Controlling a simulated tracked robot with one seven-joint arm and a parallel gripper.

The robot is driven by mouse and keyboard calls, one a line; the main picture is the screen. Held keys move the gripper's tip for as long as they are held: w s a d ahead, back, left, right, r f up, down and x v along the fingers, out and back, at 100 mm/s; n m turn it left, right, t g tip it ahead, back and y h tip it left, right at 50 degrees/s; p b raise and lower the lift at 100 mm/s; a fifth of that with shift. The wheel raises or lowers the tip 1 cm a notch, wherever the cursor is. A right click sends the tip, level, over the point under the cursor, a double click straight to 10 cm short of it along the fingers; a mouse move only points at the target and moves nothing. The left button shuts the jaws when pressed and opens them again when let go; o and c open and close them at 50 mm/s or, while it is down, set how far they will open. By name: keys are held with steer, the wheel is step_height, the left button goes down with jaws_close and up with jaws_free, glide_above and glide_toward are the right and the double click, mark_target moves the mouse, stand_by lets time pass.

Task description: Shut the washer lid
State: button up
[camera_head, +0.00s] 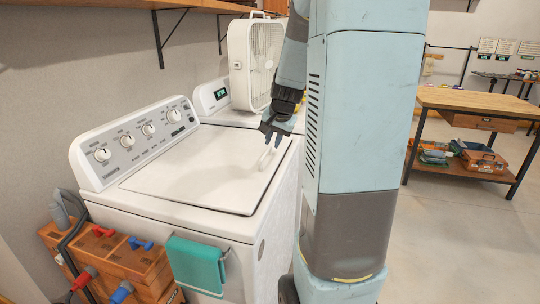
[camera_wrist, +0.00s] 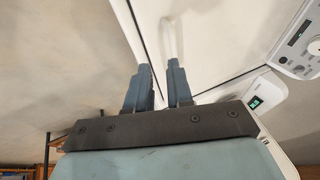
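The white washer (camera_head: 170,225) stands at the left in the head view. Its lid (camera_head: 195,175) lies flat across the top and looks down, with a thin dark seam along its front and right edges. A pale, narrow handle-like piece (camera_head: 265,158) is at the lid's right side. My gripper (camera_head: 272,138) is just above that side, fingers pointing down. In the wrist view, my gripper's fingers (camera_wrist: 160,66) are apart with nothing between them. The pale piece (camera_wrist: 172,38) is just beyond the fingertips, and the lid (camera_wrist: 215,40) spreads to the right. I cannot tell if the fingertips touch anything.
A white box fan (camera_head: 254,62) stands on a second machine behind the washer. A teal towel (camera_head: 196,266) hangs on the washer's front. A wooden box with colored handles (camera_head: 120,262) stands at front left. A wooden workbench (camera_head: 480,102) is at right, with open floor before it.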

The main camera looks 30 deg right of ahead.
mark_target(261, 185)
steer(key=a+g, duration=0.1)
steer(key=a, duration=0.1)
steer(key=a+r+g, duration=0.1)
steer(key=a+g, duration=0.1)
steer(key=s+a+r+g, duration=0.1)
steer(key=a, duration=0.1)
steer(key=shift+a+r+n+g+y, duration=0.1)
steer(key=shift+n+g+y, duration=0.2)
steer(key=shift+n+g, duration=0.1)
jaws_close()
steer(key=shift+g, duration=0.4)
steer(key=f, duration=1.3)
steer(key=shift+s+f, duration=0.25)
steer(key=shift+s, duration=0.15)
